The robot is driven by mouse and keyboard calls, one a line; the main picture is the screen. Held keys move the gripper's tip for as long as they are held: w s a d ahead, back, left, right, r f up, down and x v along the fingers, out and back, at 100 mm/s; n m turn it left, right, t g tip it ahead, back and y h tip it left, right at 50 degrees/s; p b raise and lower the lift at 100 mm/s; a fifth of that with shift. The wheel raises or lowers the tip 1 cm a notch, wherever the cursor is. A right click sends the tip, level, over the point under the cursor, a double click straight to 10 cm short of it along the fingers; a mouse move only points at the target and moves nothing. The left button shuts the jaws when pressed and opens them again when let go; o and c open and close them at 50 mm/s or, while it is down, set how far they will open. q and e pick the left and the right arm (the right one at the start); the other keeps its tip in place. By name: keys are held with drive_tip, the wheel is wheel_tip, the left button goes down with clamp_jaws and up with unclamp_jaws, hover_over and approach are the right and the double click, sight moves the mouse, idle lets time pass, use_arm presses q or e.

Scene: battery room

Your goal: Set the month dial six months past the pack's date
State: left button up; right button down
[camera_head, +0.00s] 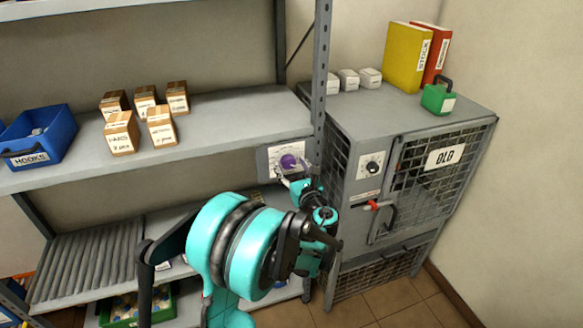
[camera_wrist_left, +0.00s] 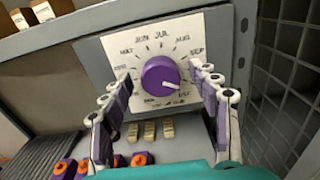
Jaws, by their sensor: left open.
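The month dial is a purple knob (camera_wrist_left: 160,77) on a white plate (camera_wrist_left: 122,50) with month names around it. Its white pointer line aims to the lower right, past SEP; the labels there are partly hidden or too small to read surely. In the head view the knob (camera_head: 288,161) sits on a panel at the shelf's right end. My left gripper (camera_head: 297,174) is in front of it. In the left wrist view its open fingers (camera_wrist_left: 161,88) stand on either side of the knob, apparently apart from it. I cannot make out a pack's date. My right gripper is not in view.
Small cartons (camera_head: 121,132) and a blue HOOKS bin (camera_head: 40,137) stand on the shelf (camera_head: 220,122). At right is a grey mesh cabinet (camera_head: 380,112) marked OLD, with another dial (camera_head: 372,168) and a red-tipped handle (camera_head: 374,205).

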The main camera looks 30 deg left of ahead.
use_arm(q)
drive_tip(key=c, duration=1.2)
drive_tip(key=shift+o, duration=0.2)
